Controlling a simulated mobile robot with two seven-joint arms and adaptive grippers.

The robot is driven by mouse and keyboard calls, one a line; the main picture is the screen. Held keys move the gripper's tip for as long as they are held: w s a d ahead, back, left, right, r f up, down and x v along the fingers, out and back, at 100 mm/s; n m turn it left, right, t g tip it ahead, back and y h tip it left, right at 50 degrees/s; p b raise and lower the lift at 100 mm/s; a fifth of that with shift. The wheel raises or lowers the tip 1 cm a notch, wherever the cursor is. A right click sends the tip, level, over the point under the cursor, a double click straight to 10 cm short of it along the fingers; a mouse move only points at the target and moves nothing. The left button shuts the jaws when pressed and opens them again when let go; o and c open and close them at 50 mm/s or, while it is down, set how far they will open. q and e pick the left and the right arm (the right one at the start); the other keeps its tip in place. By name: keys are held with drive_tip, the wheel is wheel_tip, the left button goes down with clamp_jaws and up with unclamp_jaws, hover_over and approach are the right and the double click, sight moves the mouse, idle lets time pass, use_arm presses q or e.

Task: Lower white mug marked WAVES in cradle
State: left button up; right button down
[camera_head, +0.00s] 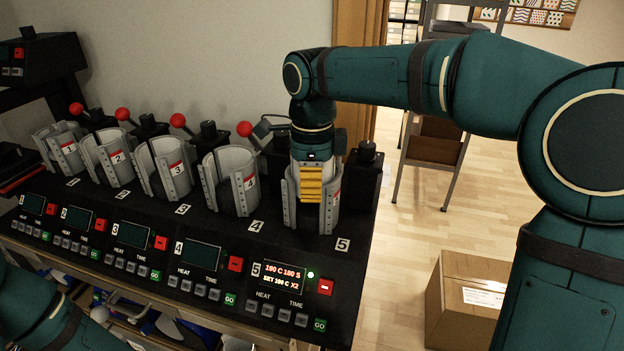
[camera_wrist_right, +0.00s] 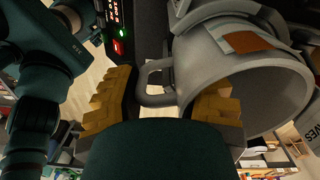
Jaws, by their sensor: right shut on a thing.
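My right gripper (camera_head: 311,190) points down into press cradle 5 (camera_head: 291,207), its yellow fingers between the grey cradle walls. My left gripper is out of view.
Cradles 1 (camera_head: 58,150), 2 (camera_head: 107,160), 3 (camera_head: 161,170) and 4 (camera_head: 231,180) look empty, with red-knobbed levers behind them. Panel 5 (camera_head: 283,277) is lit, with a green light. A cardboard box (camera_head: 462,300) stands on the floor at the right.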

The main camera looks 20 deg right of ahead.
drive_tip(key=shift+f+b, duration=0.85)
drive_tip(key=shift+f, duration=0.7)
drive_tip(key=c, duration=0.5)
unclamp_jaws()
wheel_tip(320, 180, up, 12)
